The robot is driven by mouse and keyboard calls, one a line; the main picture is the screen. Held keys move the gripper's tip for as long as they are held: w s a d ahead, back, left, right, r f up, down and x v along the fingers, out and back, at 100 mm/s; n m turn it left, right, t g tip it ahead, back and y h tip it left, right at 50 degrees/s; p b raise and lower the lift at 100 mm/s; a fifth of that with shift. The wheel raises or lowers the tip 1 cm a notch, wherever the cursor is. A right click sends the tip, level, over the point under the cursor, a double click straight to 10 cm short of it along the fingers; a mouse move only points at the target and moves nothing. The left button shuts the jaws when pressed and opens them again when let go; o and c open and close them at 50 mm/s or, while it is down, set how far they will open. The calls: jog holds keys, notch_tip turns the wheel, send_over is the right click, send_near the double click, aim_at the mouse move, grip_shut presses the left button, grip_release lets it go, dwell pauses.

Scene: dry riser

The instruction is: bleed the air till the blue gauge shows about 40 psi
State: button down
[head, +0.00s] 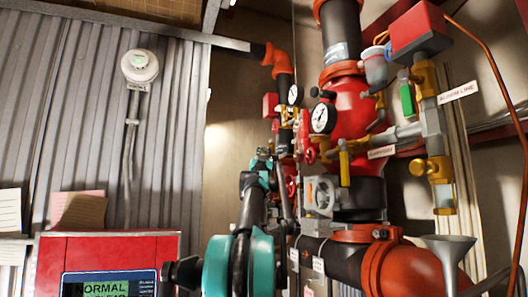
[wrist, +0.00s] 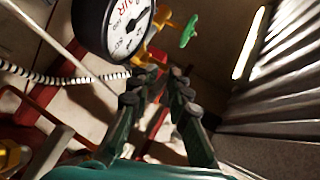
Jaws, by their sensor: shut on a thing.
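My gripper (head: 264,155) is in front of the riser pipes in the head view. In the wrist view its fingers (wrist: 165,73) are closed in on something small just below a dark-rimmed gauge (wrist: 113,27). What lies between the fingertips is hidden. That gauge has red lettering ending in "IR"; it is cut off at the top and its reading is not clear. A brass fitting with a green handle (wrist: 188,31) sits beside it. In the head view two white-faced gauges (head: 295,95) (head: 322,118) show; neither rim looks clearly blue and both are too small to read.
A red panel (head: 110,246) reading "NORMAL" stands at lower left. Red valve body (head: 345,100), brass valves (head: 432,168) and a grey funnel (head: 448,250) crowd the right. A smoke detector (head: 140,67) hangs on the corrugated wall (head: 90,130).

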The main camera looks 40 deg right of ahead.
jog(key=shift+f+h, duration=0.1)
jog(key=shift+h, duration=0.2)
jog(key=c, duration=1.4)
grip_release()
jog(key=shift+d, duration=0.1)
jog(key=v, duration=1.2)
jog(key=shift+f, duration=0.1)
